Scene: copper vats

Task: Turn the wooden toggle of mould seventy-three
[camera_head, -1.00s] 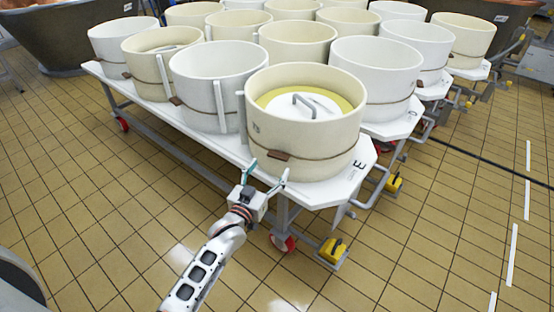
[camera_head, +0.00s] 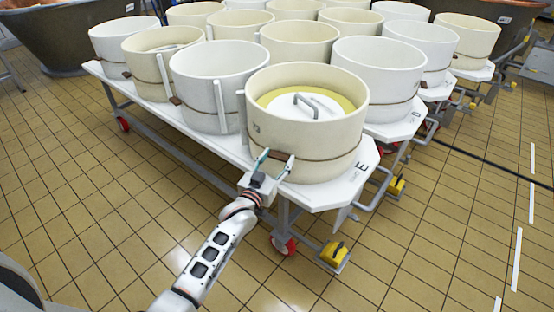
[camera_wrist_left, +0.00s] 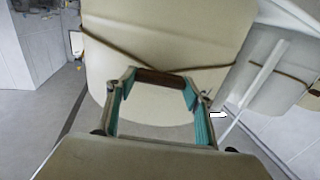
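The cream mould (camera_head: 315,152) at the front corner of the table carries a small mark that looks like 73. A cord (camera_wrist_left: 112,46) runs round its lower wall. The brown wooden toggle (camera_head: 280,155) sits on that cord and lies about level in the left wrist view (camera_wrist_left: 160,78). My left gripper (camera_head: 276,159) is open in front of it, one teal-padded finger at each end of the toggle. In the left wrist view the gripper (camera_wrist_left: 159,82) brackets the toggle; whether the pads touch it I cannot tell. My right gripper is not in view.
Several cream and white moulds (camera_head: 218,84) stand close together on the white-topped table (camera_head: 335,193). A lid with a grey handle (camera_head: 306,103) lies inside the front mould. The table has red castors (camera_head: 283,245) and yellow pedals (camera_head: 335,252). Tiled floor at front left is clear.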

